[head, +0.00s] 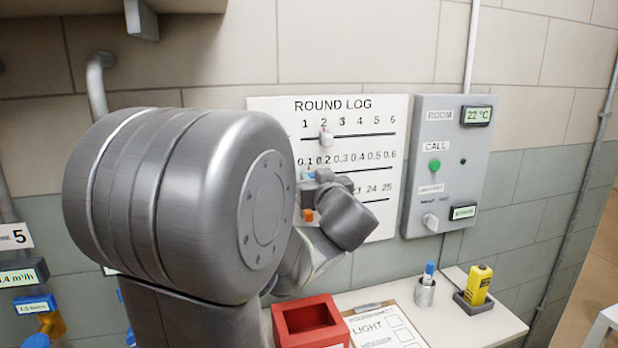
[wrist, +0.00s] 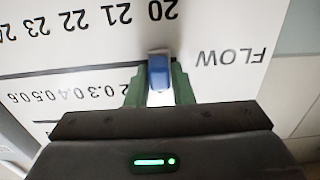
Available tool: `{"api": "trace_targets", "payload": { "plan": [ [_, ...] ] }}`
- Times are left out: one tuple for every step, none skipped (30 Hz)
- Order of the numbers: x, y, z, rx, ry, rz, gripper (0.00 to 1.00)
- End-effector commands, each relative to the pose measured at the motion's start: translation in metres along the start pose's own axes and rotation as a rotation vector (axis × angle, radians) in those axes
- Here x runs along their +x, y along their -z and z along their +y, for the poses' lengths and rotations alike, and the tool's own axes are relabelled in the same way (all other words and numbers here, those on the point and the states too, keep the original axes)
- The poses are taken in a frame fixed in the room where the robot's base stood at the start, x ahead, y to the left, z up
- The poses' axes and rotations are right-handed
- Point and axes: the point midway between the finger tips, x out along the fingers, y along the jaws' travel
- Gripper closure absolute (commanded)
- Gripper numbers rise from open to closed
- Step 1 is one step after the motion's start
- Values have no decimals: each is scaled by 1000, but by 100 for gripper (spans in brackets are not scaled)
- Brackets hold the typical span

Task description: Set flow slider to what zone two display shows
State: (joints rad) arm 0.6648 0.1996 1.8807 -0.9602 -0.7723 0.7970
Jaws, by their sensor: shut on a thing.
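The round log board (head: 345,106) hangs on the wall with three scale rows. In the wrist view, upside down, the blue flow slider knob (wrist: 158,70) sits on the middle line beside the FLOW label (wrist: 231,57), near the 0.1 end; the number there is hidden. My gripper (wrist: 160,88) is shut on this knob, a green finger on each side. In the head view my gripper (head: 312,176) is at the board, partly covered by my arm. The zone two display is not seen; a cut-off display (head: 22,274) under a sign ending in 5 reads ".4 m³/h".
A white knob (head: 326,138) stands at 2 on the top row. An orange knob (head: 308,215) is on the lowest row. A control panel (head: 446,165) hangs right of the board. The desk below holds a red bin (head: 308,325), a clipboard (head: 385,328) and a pen cup (head: 425,293).

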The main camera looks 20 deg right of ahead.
Motion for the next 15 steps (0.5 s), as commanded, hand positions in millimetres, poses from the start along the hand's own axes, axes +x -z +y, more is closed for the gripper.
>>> {"api": "trace_targets", "payload": {
  "plan": [
    [0, 4, 10, 1, -5, -3, 100],
    [0, 4, 14, 2, -5, -4, 100],
    [0, 4, 20, 1, -6, -4, 100],
    [0, 4, 23, 1, -4, -3, 100],
    [0, 4, 27, 1, -5, -3, 100],
    [0, 4, 31, 1, -5, -2, 100],
    [0, 3, 33, 1, -3, -1, 100],
    [0, 3, 34, 1, -3, 0, 100],
    [-1, 2, 35, 0, -2, 0, 100],
    [-1, 2, 36, 0, -2, 0, 100],
    [-1, 1, 36, 0, -1, 0, 100],
    [-1, 1, 36, 0, -1, 0, 100],
    [-1, 1, 35, 0, -1, 0, 100],
    [-1, 1, 35, 0, -1, 1, 100],
    [-1, 1, 35, 0, -1, 1, 100]
  ]
}}
